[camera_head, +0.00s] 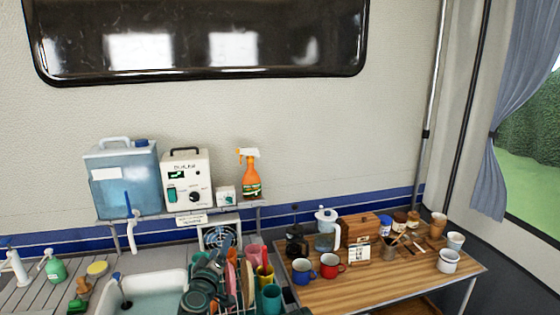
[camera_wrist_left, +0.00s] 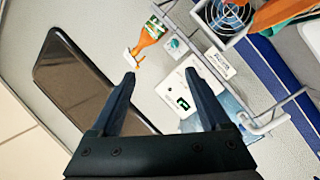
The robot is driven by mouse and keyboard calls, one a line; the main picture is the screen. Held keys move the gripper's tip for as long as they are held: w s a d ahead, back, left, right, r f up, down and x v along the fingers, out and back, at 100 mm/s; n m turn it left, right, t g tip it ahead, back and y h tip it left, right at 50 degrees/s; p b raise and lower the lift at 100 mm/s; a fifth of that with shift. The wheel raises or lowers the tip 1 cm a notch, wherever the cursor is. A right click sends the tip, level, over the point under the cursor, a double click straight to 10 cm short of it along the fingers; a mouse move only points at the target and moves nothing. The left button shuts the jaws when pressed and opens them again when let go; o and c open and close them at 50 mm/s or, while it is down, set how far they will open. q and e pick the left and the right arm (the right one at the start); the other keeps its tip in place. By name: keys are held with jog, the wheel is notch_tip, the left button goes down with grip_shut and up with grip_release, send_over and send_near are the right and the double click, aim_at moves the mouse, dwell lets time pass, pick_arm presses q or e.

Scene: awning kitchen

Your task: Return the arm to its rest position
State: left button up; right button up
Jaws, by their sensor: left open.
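Beyond the fingers that view shows the wall, the dark window (camera_wrist_left: 72,82), the orange spray bottle (camera_wrist_left: 148,38) and the white control box (camera_wrist_left: 185,98). My right gripper does not show.
A shelf holds a blue water tank (camera_head: 122,182), the control box (camera_head: 188,182) and the spray bottle (camera_head: 250,178). The sink (camera_head: 112,298) is below. Cups and a pitcher (camera_head: 327,230) stand on the wooden table (camera_head: 350,290) at right. The air before the upper wall is clear.

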pick_arm(q)
jog(key=s+d+f+m+g+h, duration=0.2)
jog(key=s+d+f+m+g, duration=0.2)
jog(key=f, duration=0.2)
jog(key=s+d+f+m+g+h, duration=0.25)
jog(key=d+f+m+g, duration=0.2)
jog(key=f, duration=0.25)
jog(key=s+a+f+g+y, duration=0.3)
jog(key=s+a+f+g, duration=0.1)
jog(key=s, duration=0.3)
jog(key=s+a+f+g+y, duration=0.3)
jog(key=s+a+f+g, duration=0.1)
jog(key=s, duration=0.2)
jog(key=s+d+m+g, duration=0.1)
jog(key=s+d+m, duration=0.3)
jog(key=d, duration=0.6)
jog(key=s+y, duration=0.1)
jog(key=s, duration=0.1)
jog(key=shift+s+d, duration=0.3)
jog(key=shift+s, duration=0.1)
jog(key=shift+g, duration=0.25)
